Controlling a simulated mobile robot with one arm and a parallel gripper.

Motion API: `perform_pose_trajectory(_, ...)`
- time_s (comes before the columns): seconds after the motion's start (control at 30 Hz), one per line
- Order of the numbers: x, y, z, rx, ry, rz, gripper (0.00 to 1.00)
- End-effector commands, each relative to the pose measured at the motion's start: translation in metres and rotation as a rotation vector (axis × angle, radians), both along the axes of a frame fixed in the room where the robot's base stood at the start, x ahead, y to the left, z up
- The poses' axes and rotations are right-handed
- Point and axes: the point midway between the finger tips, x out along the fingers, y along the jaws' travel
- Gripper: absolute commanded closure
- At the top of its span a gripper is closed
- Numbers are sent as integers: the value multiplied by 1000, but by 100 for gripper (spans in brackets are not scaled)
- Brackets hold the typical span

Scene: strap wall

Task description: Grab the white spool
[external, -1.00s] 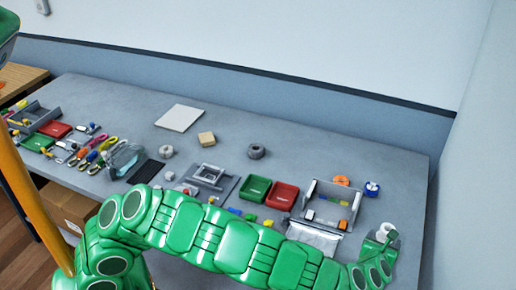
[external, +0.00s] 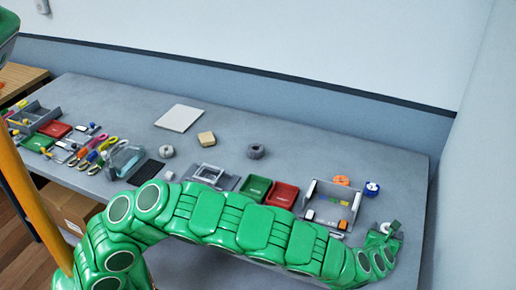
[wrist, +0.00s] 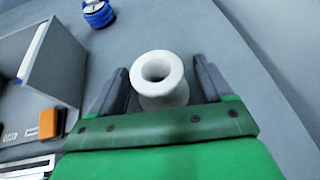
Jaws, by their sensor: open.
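The white spool (wrist: 158,70) stands upright in the wrist view, its round flange and dark centre hole facing the camera. My gripper (wrist: 161,80) is open, with one dark finger on each side of the spool. Gaps show between the fingers and the spool, so it is not clamped. In the external view my gripper (external: 386,235) is at the right end of the table, and the spool (external: 385,227) is mostly hidden by it.
A grey tray (external: 318,190) with small parts is left of my gripper; its wall (wrist: 45,60) is close in the wrist view. A blue-and-white spool (external: 372,188) and an orange spool (external: 342,181) lie behind. Table right of the spool is clear.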

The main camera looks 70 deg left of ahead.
Motion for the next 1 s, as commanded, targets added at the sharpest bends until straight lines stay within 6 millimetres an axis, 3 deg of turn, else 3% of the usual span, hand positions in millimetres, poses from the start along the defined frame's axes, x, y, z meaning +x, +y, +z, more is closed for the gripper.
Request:
perform_pose_trajectory(0.2,0,0,0,1,-1,0,24)
perform_pose_trajectory(0.53,0,0,1,1,-1,1,74)
perform_pose_trajectory(0.83,0,0,2,0,-1,1,76)
perform_pose_trajectory(1.0,0,0,15,2,-2,2,76)
